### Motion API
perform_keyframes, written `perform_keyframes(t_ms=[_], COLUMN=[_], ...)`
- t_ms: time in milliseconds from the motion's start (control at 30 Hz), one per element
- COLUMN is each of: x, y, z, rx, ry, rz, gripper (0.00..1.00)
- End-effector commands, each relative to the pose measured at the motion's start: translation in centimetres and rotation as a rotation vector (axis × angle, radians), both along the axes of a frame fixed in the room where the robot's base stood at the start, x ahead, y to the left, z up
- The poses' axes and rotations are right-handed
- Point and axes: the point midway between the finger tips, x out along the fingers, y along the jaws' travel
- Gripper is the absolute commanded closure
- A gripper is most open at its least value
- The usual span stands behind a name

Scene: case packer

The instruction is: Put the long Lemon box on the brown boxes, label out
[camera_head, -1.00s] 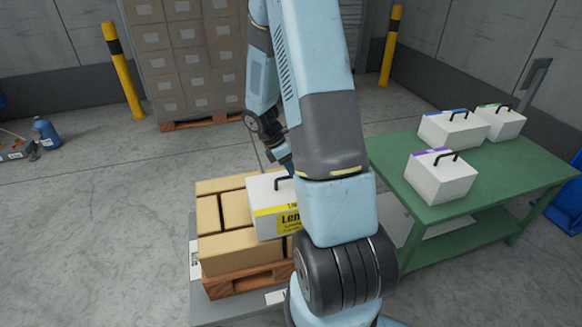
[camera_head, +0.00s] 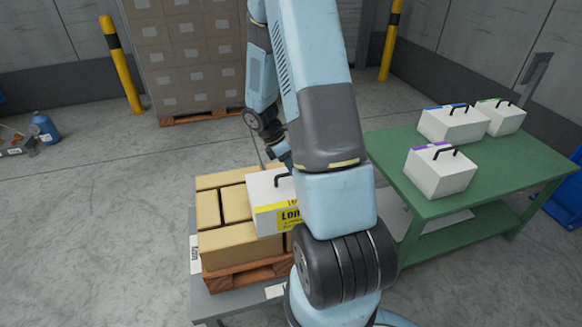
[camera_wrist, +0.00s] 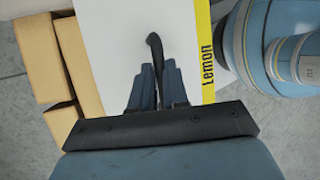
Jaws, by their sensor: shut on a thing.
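The long Lemon box (camera_head: 266,190) is white with a yellow label reading "Lemon" on the side facing my body camera. It is at the brown boxes (camera_head: 228,240), over the right part of their top; my arm hides its right end. I cannot tell whether it rests on them or hangs just above. In the wrist view the Lemon box (camera_wrist: 112,50) lies under my gripper (camera_wrist: 157,78), its yellow label strip along the right edge. My gripper is shut on the box's black handle (camera_wrist: 155,50). In the head view my arm mostly hides the gripper.
The brown boxes stand on a wooden pallet (camera_head: 245,275) on a grey platform (camera_head: 207,306). A green table (camera_head: 440,207) at the right carries three white handled boxes (camera_head: 440,172). Stacked cartons (camera_head: 185,60) and yellow posts (camera_head: 121,65) stand behind.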

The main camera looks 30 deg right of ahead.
Motion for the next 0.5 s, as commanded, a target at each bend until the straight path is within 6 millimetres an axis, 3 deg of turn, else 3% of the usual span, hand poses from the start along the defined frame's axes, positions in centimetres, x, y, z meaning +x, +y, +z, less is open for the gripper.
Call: perform_keyframes(t_ms=[333,367,500], x=[0.03,0.04,0.02], y=[-0.01,-0.01,-0.02], z=[-0.43,-0.4,-0.41], rx=[-0.001,-0.001,0.0], ry=[0.0,0.0,0.0], rz=[0.0,0.0,0.0], gripper=[1.0,0.83,0.69])
